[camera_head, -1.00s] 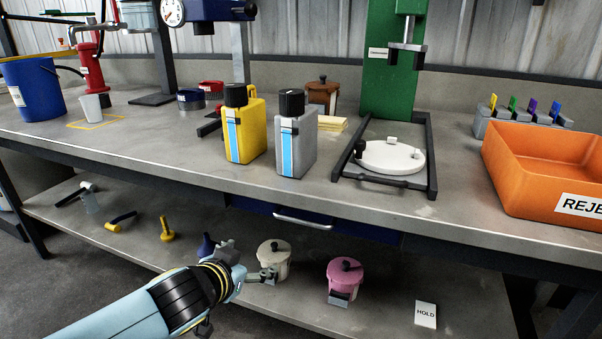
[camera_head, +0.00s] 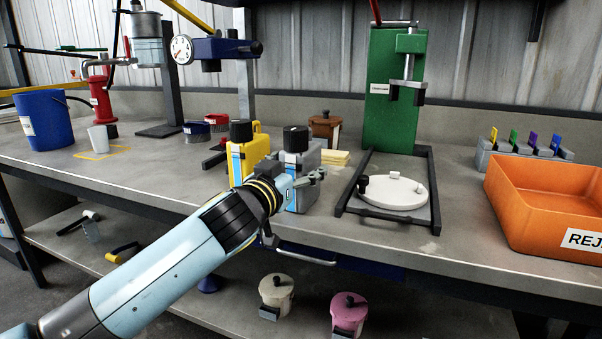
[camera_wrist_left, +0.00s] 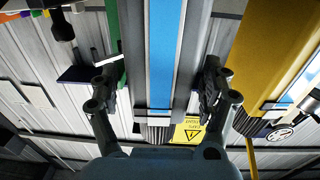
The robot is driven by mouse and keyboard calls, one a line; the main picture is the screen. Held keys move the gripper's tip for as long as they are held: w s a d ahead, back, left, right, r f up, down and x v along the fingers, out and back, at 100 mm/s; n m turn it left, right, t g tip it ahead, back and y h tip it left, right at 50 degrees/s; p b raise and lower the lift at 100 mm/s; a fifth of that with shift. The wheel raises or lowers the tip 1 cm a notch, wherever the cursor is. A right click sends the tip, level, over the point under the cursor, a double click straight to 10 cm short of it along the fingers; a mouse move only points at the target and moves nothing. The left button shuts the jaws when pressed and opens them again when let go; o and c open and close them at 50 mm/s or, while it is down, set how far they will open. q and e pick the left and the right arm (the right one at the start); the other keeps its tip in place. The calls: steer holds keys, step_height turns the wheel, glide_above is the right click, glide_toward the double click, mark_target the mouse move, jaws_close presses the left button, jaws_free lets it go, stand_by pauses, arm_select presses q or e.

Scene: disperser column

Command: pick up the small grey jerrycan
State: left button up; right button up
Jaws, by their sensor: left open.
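The small grey jerrycan (camera_head: 304,157), with a black cap and a blue and white stripe, stands upright on the bench. My left gripper (camera_head: 303,181) is in front of it and hides part of its front. In the left wrist view, the grey jerrycan (camera_wrist_left: 190,50) shows between the two open fingers of my left gripper (camera_wrist_left: 159,85), with a gap on each side. I cannot tell how deep the fingers reach along it. My right gripper is not in view.
A yellow jerrycan (camera_head: 250,147) stands close to the left of the grey one and shows in the left wrist view (camera_wrist_left: 265,50). A green press (camera_head: 392,130) with a black-framed base and an orange bin (camera_head: 508,225) are to the right.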

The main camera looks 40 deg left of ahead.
arm_select(q)
steer(key=shift+w+a, duration=0.25)
steer(key=shift+w, duration=0.95)
steer(key=c, duration=1.6)
jaws_close()
steer(key=shift+r, duration=0.1)
